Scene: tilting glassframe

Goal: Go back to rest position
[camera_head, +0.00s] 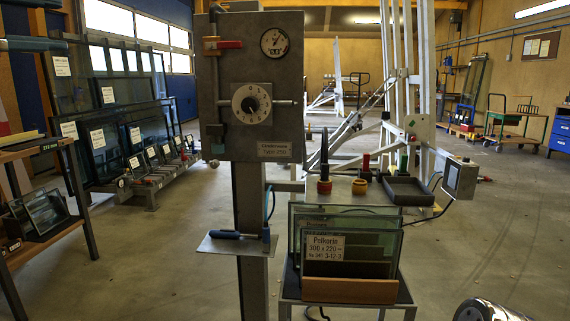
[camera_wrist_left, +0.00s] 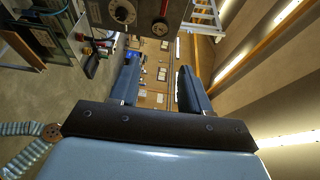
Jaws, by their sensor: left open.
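My left gripper (camera_head: 62,24) shows at the upper left edge of the head view, its two dark fingers apart, one above the other. In the left wrist view the left gripper (camera_wrist_left: 158,78) has its two blue fingers spread, with nothing between them. The fingers stand clear of the grey box with dials (camera_head: 252,88), which also shows at the top of the left wrist view (camera_wrist_left: 125,12). I do not see my right gripper in either view.
A small shelf (camera_head: 237,244) holds a blue-handled tool. Glass racks (camera_head: 120,115) stand at left, a white frame (camera_head: 400,70) behind.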

